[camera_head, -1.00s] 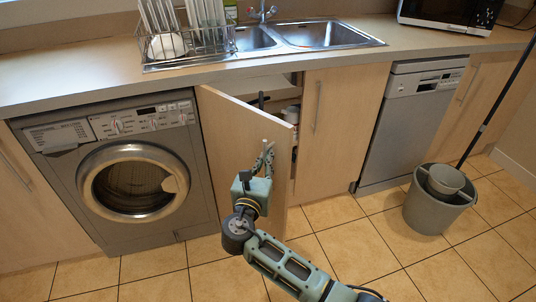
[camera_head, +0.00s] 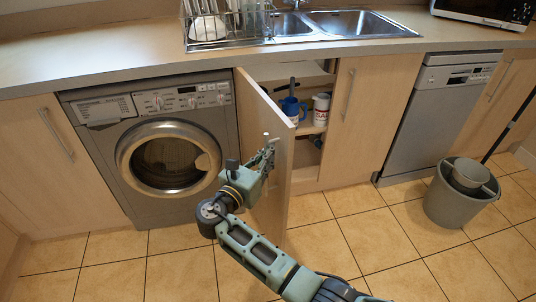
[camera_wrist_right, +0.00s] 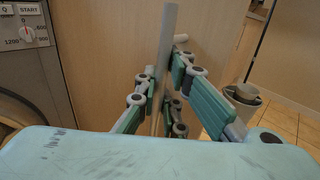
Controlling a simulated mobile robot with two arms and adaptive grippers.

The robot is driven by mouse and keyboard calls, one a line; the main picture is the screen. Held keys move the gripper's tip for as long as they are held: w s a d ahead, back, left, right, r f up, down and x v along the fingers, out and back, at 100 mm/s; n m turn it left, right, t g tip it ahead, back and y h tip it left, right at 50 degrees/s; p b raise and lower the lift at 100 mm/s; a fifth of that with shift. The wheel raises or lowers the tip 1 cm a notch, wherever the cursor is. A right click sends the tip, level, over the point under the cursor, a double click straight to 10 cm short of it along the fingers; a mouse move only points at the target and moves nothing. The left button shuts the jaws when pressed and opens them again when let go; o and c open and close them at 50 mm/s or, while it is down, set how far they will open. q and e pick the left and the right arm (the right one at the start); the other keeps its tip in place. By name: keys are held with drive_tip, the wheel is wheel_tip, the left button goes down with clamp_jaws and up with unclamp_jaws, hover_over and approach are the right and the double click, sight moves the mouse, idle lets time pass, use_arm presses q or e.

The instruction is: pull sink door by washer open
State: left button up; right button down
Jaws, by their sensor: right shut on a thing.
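The sink door (camera_head: 262,130) beside the washer (camera_head: 160,150) stands open, swung out toward me, hinged on its washer side. My right gripper (camera_head: 268,155) is at the door's outer face near its free edge. In the right wrist view the gripper (camera_wrist_right: 165,100) is shut on the door's upright bar handle (camera_wrist_right: 167,50), with a finger on each side of it. My left gripper is out of view.
A closed cabinet door (camera_head: 362,115) and a dishwasher (camera_head: 440,115) are to the right. A grey bucket (camera_head: 450,210) stands on the tiled floor at the right. The counter with a sink (camera_head: 350,24) and dish rack (camera_head: 228,40) runs above. Floor in front is clear.

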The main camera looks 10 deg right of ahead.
drive_tip(key=shift+s+f, duration=0.15)
drive_tip(key=shift+f, duration=0.1)
drive_tip(key=c, duration=1.8)
unclamp_jaws()
drive_tip(key=shift+r, duration=0.15)
drive_tip(key=shift+c, duration=0.2)
drive_tip(key=shift+r, duration=0.15)
approach(275, 117)
drive_tip(key=x, duration=0.5)
drive_tip(key=shift+d, duration=0.25)
